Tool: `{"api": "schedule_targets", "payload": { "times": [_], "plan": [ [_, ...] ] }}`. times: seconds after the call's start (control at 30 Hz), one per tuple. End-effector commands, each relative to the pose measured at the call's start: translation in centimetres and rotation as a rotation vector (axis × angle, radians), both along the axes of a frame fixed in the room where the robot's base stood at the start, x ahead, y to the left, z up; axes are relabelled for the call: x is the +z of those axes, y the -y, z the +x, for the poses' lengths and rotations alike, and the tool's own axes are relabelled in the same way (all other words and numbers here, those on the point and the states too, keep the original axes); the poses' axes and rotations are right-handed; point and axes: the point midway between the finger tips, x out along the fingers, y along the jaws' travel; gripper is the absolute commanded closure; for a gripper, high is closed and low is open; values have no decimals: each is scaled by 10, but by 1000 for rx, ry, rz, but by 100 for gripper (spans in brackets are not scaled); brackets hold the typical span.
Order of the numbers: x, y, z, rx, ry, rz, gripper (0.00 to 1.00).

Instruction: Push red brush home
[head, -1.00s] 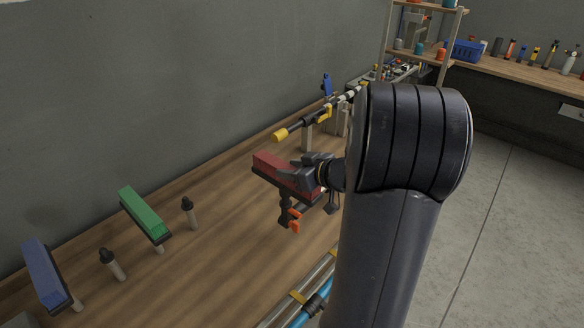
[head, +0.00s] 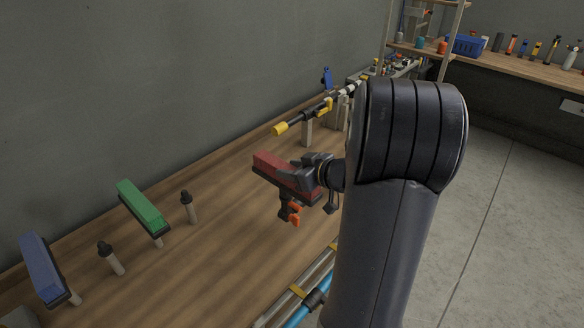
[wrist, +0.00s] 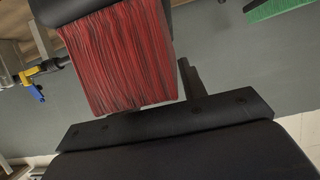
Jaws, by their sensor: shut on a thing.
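The red brush (head: 279,169) is in my gripper (head: 308,174), above the wooden bench in the head view. My gripper is shut on it. The brush lies tilted, its far-left end sticking out past the fingers, with a dark base and an orange-tipped dark part (head: 290,212) below it. In the wrist view the red bristles (wrist: 118,58) fill the upper middle, close to the dark gripper body. My arm hides part of the bench to the right. I cannot tell whether the brush touches anything below.
A green brush (head: 141,205) and a blue brush (head: 44,267) stand on posts at the left, with two dark-topped posts (head: 188,207) near them. A yellow-tipped black rod (head: 290,126) lies on supports behind. A blue tube (head: 305,308) runs along the front. The wall is close behind the bench.

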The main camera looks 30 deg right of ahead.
Motion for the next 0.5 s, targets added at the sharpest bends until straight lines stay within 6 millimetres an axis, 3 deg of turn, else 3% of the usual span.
{"api": "schedule_targets", "payload": {
  "times": [0.33, 0.37, 0.5],
  "plan": [
    [-9, 0, 0, 0, 1, -1, 91],
    [-8, 0, 0, 1, 2, -1, 58],
    [-8, 0, 0, 0, 1, -1, 46]
  ]
}}
